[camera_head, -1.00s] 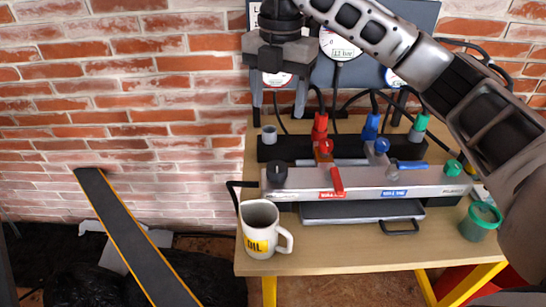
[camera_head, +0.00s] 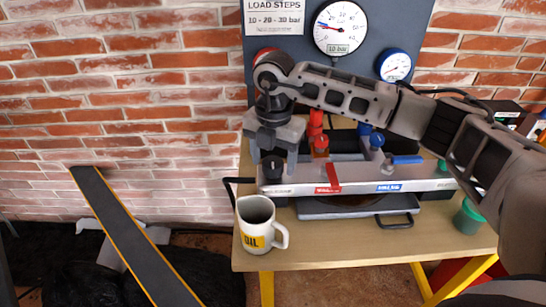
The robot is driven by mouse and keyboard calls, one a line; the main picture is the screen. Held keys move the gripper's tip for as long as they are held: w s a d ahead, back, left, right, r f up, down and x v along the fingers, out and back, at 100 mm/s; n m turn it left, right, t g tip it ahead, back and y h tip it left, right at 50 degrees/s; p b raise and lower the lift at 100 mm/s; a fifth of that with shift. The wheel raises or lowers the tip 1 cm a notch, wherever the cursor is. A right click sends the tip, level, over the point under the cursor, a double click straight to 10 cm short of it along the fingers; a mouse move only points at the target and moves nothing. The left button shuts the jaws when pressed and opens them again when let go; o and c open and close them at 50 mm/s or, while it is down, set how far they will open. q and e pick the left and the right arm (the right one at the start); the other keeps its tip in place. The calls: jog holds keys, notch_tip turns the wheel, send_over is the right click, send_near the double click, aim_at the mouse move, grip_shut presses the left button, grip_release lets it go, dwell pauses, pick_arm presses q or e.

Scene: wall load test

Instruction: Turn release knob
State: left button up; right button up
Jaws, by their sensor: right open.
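A black knob (camera_head: 272,168) stands at the left end of the silver manifold (camera_head: 430,180). No label on the knob can be read. My right gripper (camera_head: 275,158) points down over that end with its jaws open. Its fingertips are on either side of the knob, near its top, and I cannot tell whether they touch it. My left gripper is not in view.
A white mug marked OIL (camera_head: 257,228) stands just in front of the knob. Red (camera_head: 316,124) and blue (camera_head: 365,132) fittings stand behind. A pressure gauge (camera_head: 340,27) is on the back panel. A green-topped cup (camera_head: 468,216) is at right.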

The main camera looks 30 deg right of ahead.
jog(key=shift+f, duration=0.1)
jog(key=c, duration=1)
